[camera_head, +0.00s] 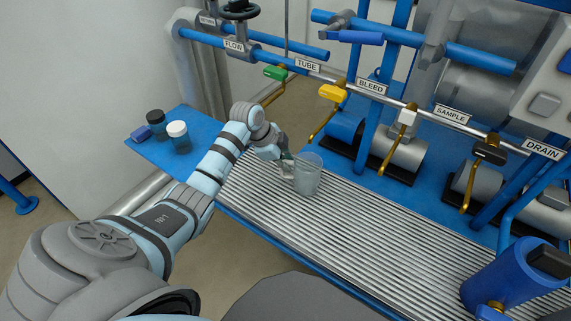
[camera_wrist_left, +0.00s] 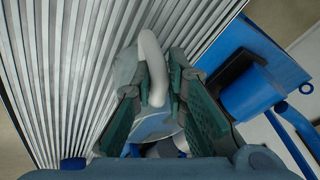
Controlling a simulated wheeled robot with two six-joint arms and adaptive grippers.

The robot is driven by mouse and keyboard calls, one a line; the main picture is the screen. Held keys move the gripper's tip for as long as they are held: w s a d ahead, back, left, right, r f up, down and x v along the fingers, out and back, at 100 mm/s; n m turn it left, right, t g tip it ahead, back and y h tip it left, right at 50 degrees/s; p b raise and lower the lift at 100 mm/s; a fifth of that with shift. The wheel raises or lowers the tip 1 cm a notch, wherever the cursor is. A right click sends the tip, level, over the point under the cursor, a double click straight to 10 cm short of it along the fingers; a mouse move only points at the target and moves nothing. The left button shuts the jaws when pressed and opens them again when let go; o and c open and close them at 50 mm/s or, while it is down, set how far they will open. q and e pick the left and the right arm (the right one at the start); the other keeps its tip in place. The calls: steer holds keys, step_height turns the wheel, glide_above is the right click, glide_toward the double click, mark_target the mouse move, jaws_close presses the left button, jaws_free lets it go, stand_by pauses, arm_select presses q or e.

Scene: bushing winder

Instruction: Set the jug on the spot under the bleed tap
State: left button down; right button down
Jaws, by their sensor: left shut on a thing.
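The clear jug (camera_head: 308,180) is upright at the left part of the ribbed grey drain rack; I cannot tell whether it touches the rack. My left gripper (camera_head: 285,163) is on its left side, shut on the jug's handle. In the left wrist view the pale handle (camera_wrist_left: 152,70) lies between the fingers. The BLEED label (camera_head: 371,86) is on the pipe between a yellow-handled tap (camera_head: 332,93) and a white-handled tap (camera_head: 407,116). The right gripper is out of view.
The ribbed rack (camera_head: 385,235) is clear to the jug's right, up to a blue cylinder (camera_head: 508,275). Green (camera_head: 275,73) and black (camera_head: 490,152) taps hang from the same pipe.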

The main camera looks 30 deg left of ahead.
arm_select(q)
steer(key=c, duration=1.6)
jaws_free()
steer(key=p+v, duration=0.4)
steer(key=v, duration=0.8)
steer(key=shift+r, duration=0.1)
